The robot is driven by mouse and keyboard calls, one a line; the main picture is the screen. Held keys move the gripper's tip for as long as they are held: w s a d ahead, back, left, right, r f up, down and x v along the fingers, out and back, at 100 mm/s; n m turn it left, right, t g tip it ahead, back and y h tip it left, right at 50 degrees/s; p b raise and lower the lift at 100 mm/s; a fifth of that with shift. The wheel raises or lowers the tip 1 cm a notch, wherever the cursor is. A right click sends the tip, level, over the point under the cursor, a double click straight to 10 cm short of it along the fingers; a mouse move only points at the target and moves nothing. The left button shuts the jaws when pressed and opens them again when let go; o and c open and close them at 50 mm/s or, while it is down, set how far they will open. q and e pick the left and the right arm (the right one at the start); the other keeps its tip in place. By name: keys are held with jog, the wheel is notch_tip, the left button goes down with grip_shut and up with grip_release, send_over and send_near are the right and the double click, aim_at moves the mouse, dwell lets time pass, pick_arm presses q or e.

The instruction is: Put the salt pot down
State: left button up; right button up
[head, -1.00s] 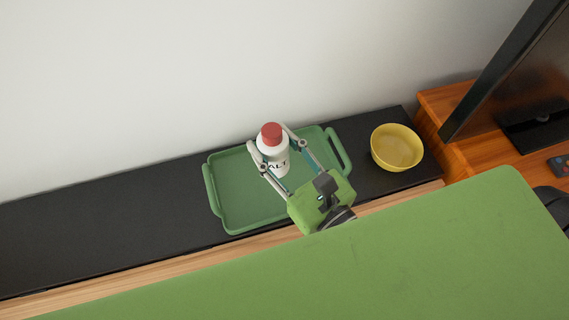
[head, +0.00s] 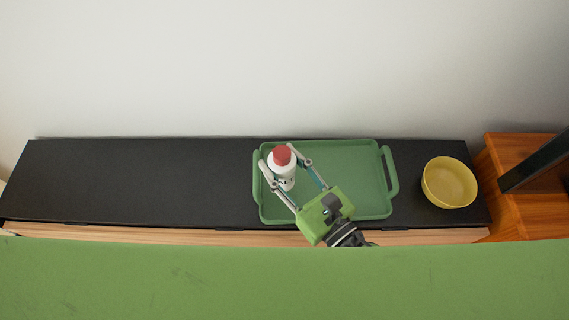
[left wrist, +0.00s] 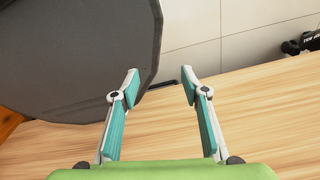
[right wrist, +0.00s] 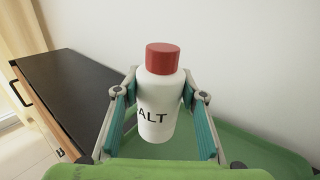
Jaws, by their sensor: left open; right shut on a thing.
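The salt pot (head: 283,168) is a white bottle with a red cap. My right gripper (head: 286,172) is shut on it and holds it upright over the left part of the green tray (head: 345,180). In the right wrist view the salt pot (right wrist: 158,100) stands between both fingers, with part of its label showing. I cannot tell whether its base touches the tray. My left gripper (left wrist: 160,90) is open and empty in the left wrist view, over a wooden surface. It is not seen in the head view.
The tray lies on a long black-topped cabinet (head: 140,180) against a white wall. A yellow bowl (head: 450,183) stands right of the tray. The black top left of the tray is clear. A wooden unit (head: 520,180) with a dark screen is at the far right.

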jog(key=w+f, duration=0.2)
jog(key=shift+f, duration=0.3)
jog(key=f, duration=0.1)
jog(key=f+b, duration=0.1)
jog(key=f, duration=0.1)
jog(key=shift+w+d+f, duration=0.1)
jog(key=shift+w+f, duration=0.1)
jog(key=shift+w, duration=0.2)
pick_arm(q)
jog(key=shift+s+f, duration=0.75)
jog(key=shift+f, duration=0.25)
pick_arm(e)
jog(key=shift+f, duration=0.2)
pick_arm(q)
jog(key=shift+f+b, duration=0.15)
jog(key=shift+b, duration=0.15)
pick_arm(e)
jog(key=shift+f, duration=0.15)
jog(key=o, duration=1.2)
pick_arm(q)
jog(key=shift+w, duration=0.1)
